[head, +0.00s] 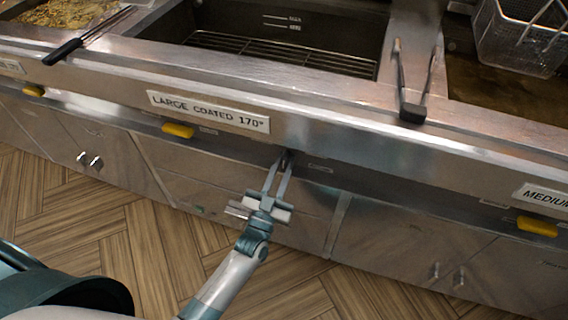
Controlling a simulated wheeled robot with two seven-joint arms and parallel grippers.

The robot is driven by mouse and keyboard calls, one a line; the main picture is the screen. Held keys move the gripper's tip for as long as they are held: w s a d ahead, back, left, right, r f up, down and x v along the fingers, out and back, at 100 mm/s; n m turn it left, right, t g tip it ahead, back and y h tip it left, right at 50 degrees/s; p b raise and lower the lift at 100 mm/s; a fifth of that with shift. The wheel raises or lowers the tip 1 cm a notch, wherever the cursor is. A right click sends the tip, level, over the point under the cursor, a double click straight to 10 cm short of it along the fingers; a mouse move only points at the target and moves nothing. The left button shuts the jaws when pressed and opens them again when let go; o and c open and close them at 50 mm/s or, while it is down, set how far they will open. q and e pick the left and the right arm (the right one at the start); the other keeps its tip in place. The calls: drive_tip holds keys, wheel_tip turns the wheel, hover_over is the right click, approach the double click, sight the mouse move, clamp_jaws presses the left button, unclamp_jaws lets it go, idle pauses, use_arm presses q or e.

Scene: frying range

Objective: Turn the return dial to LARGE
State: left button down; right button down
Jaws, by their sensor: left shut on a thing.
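My left gripper (283,167) reaches up to the front panel of the fryer, below the counter edge. Its two fingers are shut on a small dark knob, the return dial (286,158), just right of the "LARGE COATED 170°" label. The fingers hide most of the dial, and I cannot read which way it points. A small plate with unreadable marking (320,169) sits to its right. My right gripper is not in view.
Yellow handles (178,130) (537,227) stick out along the panel. An empty fryer vat (290,45) is above the dial. Black-handled tongs (412,110) lie on the counter and a wire basket (515,45) stands at the upper right. Cabinet doors (400,245) are below.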

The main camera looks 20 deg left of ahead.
use_arm(q)
drive_tip(key=shift+n+y, duration=0.6)
drive_tip(key=shift+n, duration=0.3)
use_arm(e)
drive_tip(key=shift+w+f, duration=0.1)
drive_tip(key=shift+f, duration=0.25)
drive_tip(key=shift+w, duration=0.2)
use_arm(q)
drive_tip(key=c, duration=1.6)
unclamp_jaws()
drive_tip(key=shift+c, duration=0.2)
drive_tip(key=shift+s, duration=0.1)
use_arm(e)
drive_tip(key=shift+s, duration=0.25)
